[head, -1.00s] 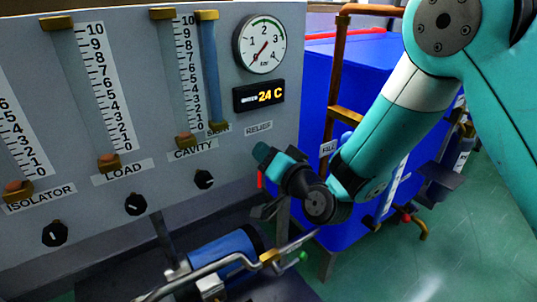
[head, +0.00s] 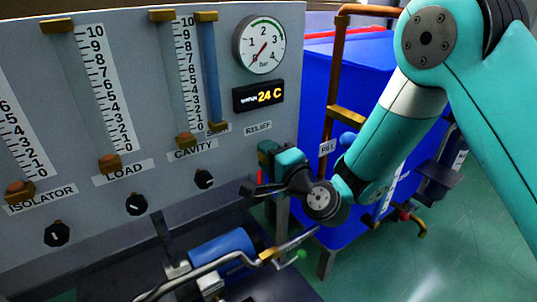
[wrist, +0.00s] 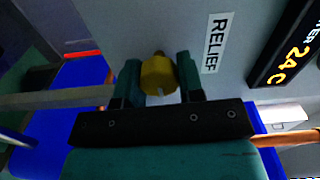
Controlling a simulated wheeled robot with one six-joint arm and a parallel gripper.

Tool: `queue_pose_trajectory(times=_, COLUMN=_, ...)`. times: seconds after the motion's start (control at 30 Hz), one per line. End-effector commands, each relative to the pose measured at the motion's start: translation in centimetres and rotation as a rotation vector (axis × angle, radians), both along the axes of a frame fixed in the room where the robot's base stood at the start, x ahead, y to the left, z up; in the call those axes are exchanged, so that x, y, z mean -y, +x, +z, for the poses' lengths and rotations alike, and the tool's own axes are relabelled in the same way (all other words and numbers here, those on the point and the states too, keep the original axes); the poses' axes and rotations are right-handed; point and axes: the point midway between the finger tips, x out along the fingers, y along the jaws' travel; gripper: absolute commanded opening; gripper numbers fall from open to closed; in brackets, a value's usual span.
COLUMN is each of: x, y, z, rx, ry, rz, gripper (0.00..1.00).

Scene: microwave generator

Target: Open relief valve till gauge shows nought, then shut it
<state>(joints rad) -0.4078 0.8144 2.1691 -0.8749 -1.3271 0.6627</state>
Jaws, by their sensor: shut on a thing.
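The brass relief valve knob (wrist: 159,76) sticks out of the grey panel beside the RELIEF label (wrist: 215,43) in the wrist view. My gripper (wrist: 158,73) is shut on it, one teal finger on each side. In the head view my wrist reaches the panel's right edge below the RELIEF label (head: 258,128), and it hides the knob there. The round white pressure gauge (head: 259,45) is at the panel's upper right. Its red needle slants toward the lower left; its exact reading is too small to tell.
A digital display (head: 259,96) reads 24 C under the gauge. Flow tubes and black knobs (head: 204,179) line the panel to the left. A blue pump (head: 223,250) with pipes lies below. A blue tank (head: 312,100) and copper pipe (head: 337,65) stand right of the panel.

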Motion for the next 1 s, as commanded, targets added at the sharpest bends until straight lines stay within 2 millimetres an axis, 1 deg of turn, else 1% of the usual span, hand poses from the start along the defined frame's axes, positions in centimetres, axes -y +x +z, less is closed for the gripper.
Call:
queue_pose_trajectory(times=0.23, x=0.12, y=0.07, z=-0.05, rx=-0.031, ry=0.046, rz=-0.003, gripper=0.11)
queue_pose_trajectory(times=0.67, x=0.10, y=0.08, z=-0.04, rx=-0.035, ry=0.054, rz=-0.003, gripper=0.12)
queue_pose_trajectory(times=0.7, x=0.10, y=0.08, z=-0.04, rx=-0.035, ry=0.054, rz=-0.003, gripper=0.40)
queue_pose_trajectory(times=0.8, x=0.07, y=0.07, z=-0.05, rx=-0.035, ry=0.052, rz=-0.002, gripper=0.61)
queue_pose_trajectory(times=1.0, x=-0.03, y=0.01, z=-0.03, rx=-0.035, ry=0.052, rz=0.000, gripper=0.61)
